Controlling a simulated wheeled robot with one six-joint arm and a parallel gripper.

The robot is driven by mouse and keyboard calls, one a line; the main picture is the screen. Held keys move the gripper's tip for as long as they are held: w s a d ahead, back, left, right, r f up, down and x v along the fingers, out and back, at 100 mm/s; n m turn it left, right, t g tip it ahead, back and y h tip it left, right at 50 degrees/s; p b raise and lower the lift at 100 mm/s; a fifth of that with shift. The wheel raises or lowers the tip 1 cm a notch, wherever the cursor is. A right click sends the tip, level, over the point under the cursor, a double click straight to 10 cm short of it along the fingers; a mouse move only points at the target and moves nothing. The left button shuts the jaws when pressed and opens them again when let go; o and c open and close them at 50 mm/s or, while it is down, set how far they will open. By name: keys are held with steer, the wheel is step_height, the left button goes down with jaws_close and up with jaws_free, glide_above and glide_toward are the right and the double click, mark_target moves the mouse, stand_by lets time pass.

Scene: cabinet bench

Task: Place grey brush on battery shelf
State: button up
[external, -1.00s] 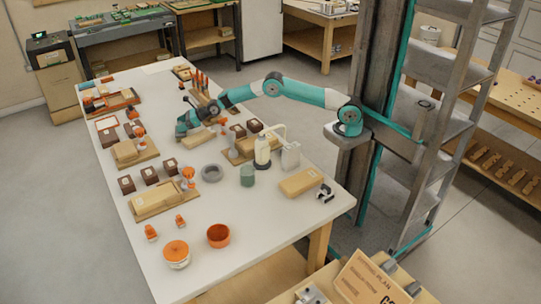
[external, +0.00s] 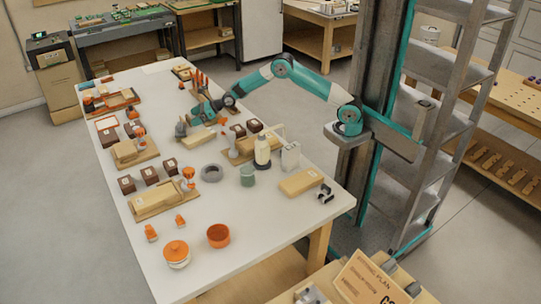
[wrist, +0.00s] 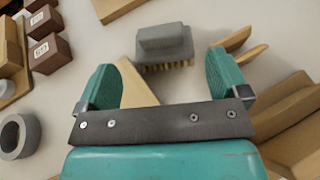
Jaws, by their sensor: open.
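The grey brush (wrist: 165,40) with tan bristles lies ahead of my gripper (wrist: 162,78) in the wrist view, bristles facing the gripper. The teal fingers are spread wide with nothing held between them. In the external view my gripper (external: 203,111) is above the far-middle part of the bench, and the grey brush (external: 181,128) appears just to its left, apart from it. Dark brown labelled blocks, perhaps batteries (external: 162,168), stand near wooden holders on the left side. I cannot tell which holder is the battery shelf.
A pale wooden block (external: 200,139) lies close below the gripper. A grey ring (external: 211,173), a green cup (external: 248,175), bottles (external: 262,152) and an orange bowl (external: 219,235) stand nearer. The front right of the white bench is mostly clear.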

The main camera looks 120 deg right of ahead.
steer(key=shift+o, duration=0.5)
steer(key=shift+v, duration=2.15)
step_height(320, 180, up, 5)
steer(key=n+g+y+p, duration=0.1)
steer(key=n+g, duration=0.1)
steer(key=n, duration=2)
steer(key=n+g+p, duration=0.2)
steer(key=n+p, duration=0.1)
steer(key=n, duration=1.1)
glide_toward(180, 124)
steer(key=shift+y, duration=0.3)
steer(key=x, duration=0.8)
steer(key=shift+w+f, duration=0.2)
steer(key=shift+w, duration=0.1)
steer(key=shift+d, duration=0.1)
